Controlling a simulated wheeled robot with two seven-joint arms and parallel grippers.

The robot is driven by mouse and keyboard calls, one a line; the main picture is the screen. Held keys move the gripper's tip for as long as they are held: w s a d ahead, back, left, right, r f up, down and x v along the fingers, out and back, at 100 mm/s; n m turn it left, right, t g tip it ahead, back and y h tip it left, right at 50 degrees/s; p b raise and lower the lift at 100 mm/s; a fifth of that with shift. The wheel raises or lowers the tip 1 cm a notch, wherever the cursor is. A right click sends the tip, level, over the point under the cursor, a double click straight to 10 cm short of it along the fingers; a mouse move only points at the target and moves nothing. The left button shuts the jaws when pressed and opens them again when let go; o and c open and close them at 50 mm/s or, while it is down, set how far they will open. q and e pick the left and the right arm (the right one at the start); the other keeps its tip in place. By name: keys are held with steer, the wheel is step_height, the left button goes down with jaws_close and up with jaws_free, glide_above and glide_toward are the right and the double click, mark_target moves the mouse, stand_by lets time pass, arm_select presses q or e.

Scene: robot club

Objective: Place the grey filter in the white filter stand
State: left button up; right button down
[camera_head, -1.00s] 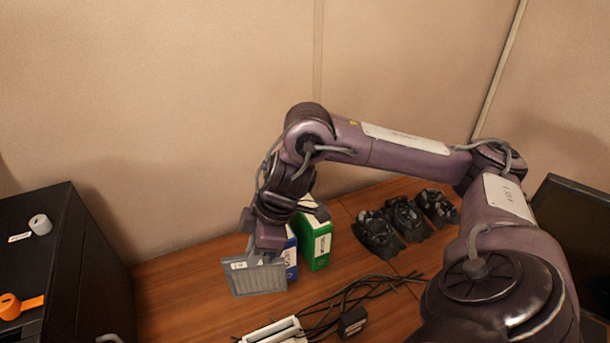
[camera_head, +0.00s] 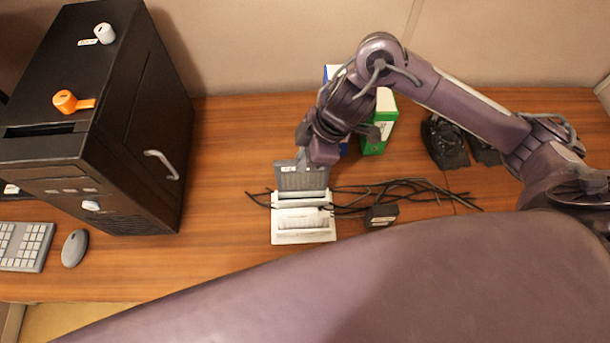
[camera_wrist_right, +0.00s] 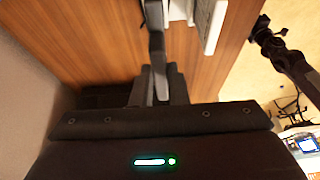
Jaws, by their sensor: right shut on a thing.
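The grey filter (camera_head: 301,179) is a flat, ribbed panel with a pale label at its top edge. My right gripper (camera_head: 303,158) is shut on this top edge and holds the filter roughly upright. The white filter stand (camera_head: 304,238) lies on the desk just in front of it, with slots across its top. In the head view the filter's lower edge meets the stand's back end, and I cannot tell whether they touch. In the right wrist view the filter (camera_wrist_right: 157,45) shows edge-on between the fingers, with a gap to the stand (camera_wrist_right: 211,22). My left gripper is out of view.
Black cables (camera_head: 425,187) and a black adapter (camera_head: 381,215) lie right of the stand. A green-and-white box (camera_head: 382,125) stands behind my right wrist. A black computer case (camera_head: 140,120) stands at the left, with a mouse (camera_head: 74,248) before it.

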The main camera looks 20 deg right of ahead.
glide_above(305, 187)
steer(key=f, duration=0.7)
steer(key=shift+w+f, duration=0.3)
steer(key=shift+f, duration=0.1)
steer(key=c, duration=1.4)
jaws_free()
steer(key=shift+f, duration=0.15)
steer(key=shift+c, duration=0.2)
steer(key=shift+d+r, duration=0.15)
steer(key=shift+r, duration=0.45)
steer(key=v, duration=0.9)
steer(key=shift+d+r, duration=0.15)
steer(key=shift+r, duration=0.2)
steer(key=shift+s+d+r, duration=0.2)
steer(key=shift+r, duration=0.4)
